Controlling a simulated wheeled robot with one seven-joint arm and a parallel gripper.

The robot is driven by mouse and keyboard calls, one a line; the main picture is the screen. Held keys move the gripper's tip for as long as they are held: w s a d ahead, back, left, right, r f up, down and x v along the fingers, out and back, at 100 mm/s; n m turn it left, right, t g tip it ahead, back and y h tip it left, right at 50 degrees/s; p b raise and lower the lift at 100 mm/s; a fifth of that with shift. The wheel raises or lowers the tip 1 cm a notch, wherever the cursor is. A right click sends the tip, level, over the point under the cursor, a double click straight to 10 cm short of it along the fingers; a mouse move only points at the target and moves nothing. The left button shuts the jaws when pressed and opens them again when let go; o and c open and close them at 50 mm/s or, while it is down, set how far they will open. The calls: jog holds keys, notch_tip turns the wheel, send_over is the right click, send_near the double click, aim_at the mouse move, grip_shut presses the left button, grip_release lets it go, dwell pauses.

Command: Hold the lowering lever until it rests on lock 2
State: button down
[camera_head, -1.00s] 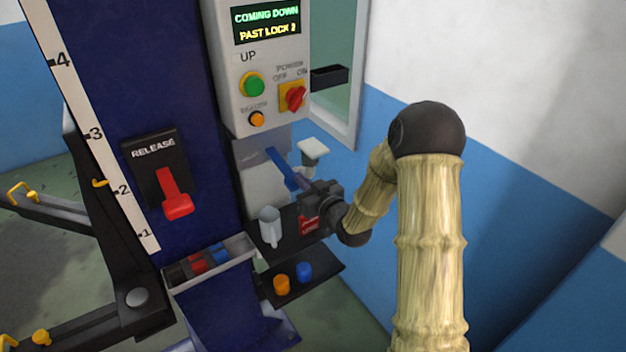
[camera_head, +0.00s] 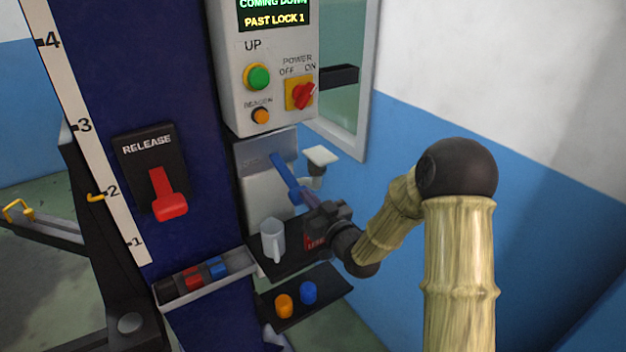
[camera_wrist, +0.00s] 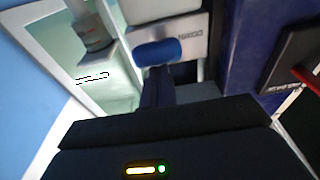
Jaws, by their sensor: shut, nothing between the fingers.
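The blue lowering lever (camera_head: 284,172) slants down from a grey plate under the control box. Its blue end also shows in the wrist view (camera_wrist: 158,52). My gripper (camera_head: 303,196) is shut with nothing between its fingers. Its fingertips meet or nearly meet the lever's lower end; the wrist view (camera_wrist: 158,72) does not settle exact contact. The display (camera_head: 274,18) reads "COMING DOWN" and "PAST LOCK 1", its top cut off. The yellow pointer (camera_head: 97,197) is about level with 2 on the white scale (camera_head: 93,140), slightly below the numeral.
The red release handle (camera_head: 168,194) is on the blue column. The control box has a green UP button (camera_head: 257,77), a red power switch (camera_head: 303,95) and an orange beacon button (camera_head: 261,116). A mug (camera_head: 272,240) stands on a shelf close to my gripper. A window (camera_head: 345,90) is behind.

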jog(key=s+d+r, duration=0.2)
jog(key=s+d, duration=0.4)
jog(key=s, duration=0.3)
jog(key=shift+s+r+b, duration=0.35)
jog(key=shift+r, duration=0.05)
jog(key=shift+w+d, duration=0.1)
dwell(0.5)
